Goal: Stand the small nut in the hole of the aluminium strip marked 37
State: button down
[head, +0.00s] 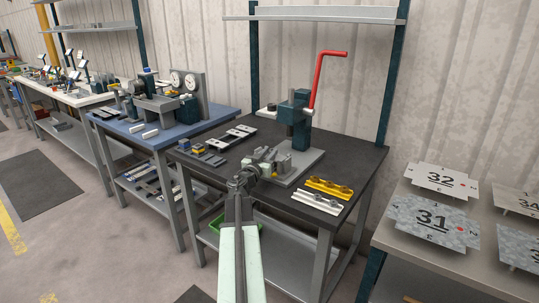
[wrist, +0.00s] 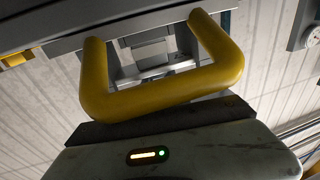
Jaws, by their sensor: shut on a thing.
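My gripper (head: 250,176) is at the front edge of the dark workbench, close against a grey clamping fixture. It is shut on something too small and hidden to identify. The wrist view shows a yellow hoop (wrist: 165,95) above a pale housing with a small lit bar and green light. Grey parts show through the hoop, and I cannot make out the nut there. A pale strip with dark patches (head: 232,137) lies farther back. No mark 37 is readable.
The grey fixture (head: 268,158) stands before a press with a red lever (head: 318,76) on a grey base. Small blue and yellow blocks (head: 205,152) sit at the left. Plates marked 31 (head: 433,222) and 32 (head: 441,180) stand on the right table. Some dark benchtop is bare.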

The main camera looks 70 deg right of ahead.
jog(key=shift+f, duration=0.2)
dwell(0.6)
jog(key=c, duration=1.1)
grip_release()
jog(key=shift+s+a, duration=0.1)
jog(key=shift+c, duration=0.2)
jog(key=shift+a+b, duration=0.1)
jog(key=shift+b, duration=0.2)
jog(key=a, duration=0.7)
jog(key=shift+w+a+f, duration=0.2)
jog(key=shift+w+a, duration=0.15)
jog(key=shift+w, duration=0.05)
jog(key=shift+d, duration=0.1)
